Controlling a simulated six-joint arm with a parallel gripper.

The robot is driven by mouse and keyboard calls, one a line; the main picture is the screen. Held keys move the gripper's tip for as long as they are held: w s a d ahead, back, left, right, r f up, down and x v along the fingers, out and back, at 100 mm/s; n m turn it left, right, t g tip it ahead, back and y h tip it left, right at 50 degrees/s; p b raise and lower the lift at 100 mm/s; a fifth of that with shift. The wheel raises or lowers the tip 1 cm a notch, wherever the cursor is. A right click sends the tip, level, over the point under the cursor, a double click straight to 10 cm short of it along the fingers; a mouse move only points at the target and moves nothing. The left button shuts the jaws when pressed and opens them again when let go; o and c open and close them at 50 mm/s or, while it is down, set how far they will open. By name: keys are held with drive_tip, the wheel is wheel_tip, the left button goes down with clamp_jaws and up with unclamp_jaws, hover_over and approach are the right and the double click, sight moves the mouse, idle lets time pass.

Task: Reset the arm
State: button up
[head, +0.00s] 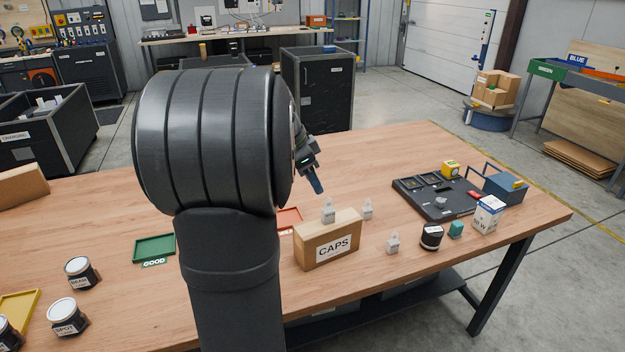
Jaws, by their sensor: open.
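My arm stands large and dark in the middle of the head view and hides part of the table behind it. My gripper (316,184) shows at its right side, pointing down and to the right above the table. It is open, and I see nothing held in it. Below it is the wooden CAPS box (311,250), with a small grey-white piece (328,211) at its top edge. The gripper is apart from both.
The wooden table (390,165) holds a green GOOD tray (153,248), a red tray (289,219) partly hidden by my arm, a yellow tray (18,308) and labelled jars (82,271). At right are a black tray (437,198), a blue toolbox (503,188) and a white box (488,214).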

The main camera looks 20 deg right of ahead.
sight(329, 198)
drive_tip(key=x, duration=1.2)
drive_tip(key=shift+d+f, duration=0.1)
drive_tip(key=shift+f, duration=0.1)
wheel_tip(329, 198, up, 3)
drive_tip(key=shift+r, duration=0.65)
